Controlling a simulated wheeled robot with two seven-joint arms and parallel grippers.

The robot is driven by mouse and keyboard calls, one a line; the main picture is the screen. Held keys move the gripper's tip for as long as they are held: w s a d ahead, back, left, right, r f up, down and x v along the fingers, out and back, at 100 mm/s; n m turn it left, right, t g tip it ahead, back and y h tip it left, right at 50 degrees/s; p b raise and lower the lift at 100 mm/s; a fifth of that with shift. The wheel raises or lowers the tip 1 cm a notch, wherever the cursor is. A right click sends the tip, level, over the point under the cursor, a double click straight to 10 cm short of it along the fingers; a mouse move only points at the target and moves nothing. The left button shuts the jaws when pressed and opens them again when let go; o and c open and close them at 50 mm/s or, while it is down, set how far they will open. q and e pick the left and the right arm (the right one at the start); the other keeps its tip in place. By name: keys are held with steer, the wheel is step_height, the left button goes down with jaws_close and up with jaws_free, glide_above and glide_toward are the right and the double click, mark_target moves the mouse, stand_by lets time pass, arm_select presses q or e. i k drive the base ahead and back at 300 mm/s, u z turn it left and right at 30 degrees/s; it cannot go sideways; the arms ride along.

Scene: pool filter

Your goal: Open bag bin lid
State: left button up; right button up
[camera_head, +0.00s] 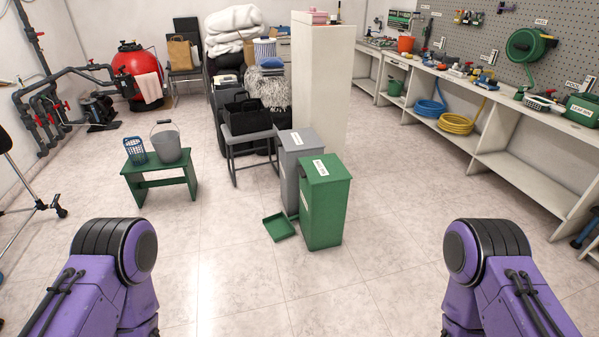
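Two bins stand side by side on the floor near the middle of the view. The nearer one is a green bin (324,215) with a flat green lid (335,172) that lies shut and carries a white label. Behind it to the left is a grey bin (289,178), also with its flat lid (290,137) shut and labelled. The labels are too small to read, so I cannot tell which is the bag bin. Only my purple arm links show at the bottom left and right; both grippers are out of view.
A green tray (279,227) lies on the floor at the green bin's left. A tall white cabinet (321,85) stands behind the bins. A green bench (160,170) holds a bucket (166,143) and basket (135,151). The tiled floor in front is clear.

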mark_target(326, 167)
steer(key=u, duration=0.15)
steer(key=i, duration=1.9)
steer(key=u, duration=0.3)
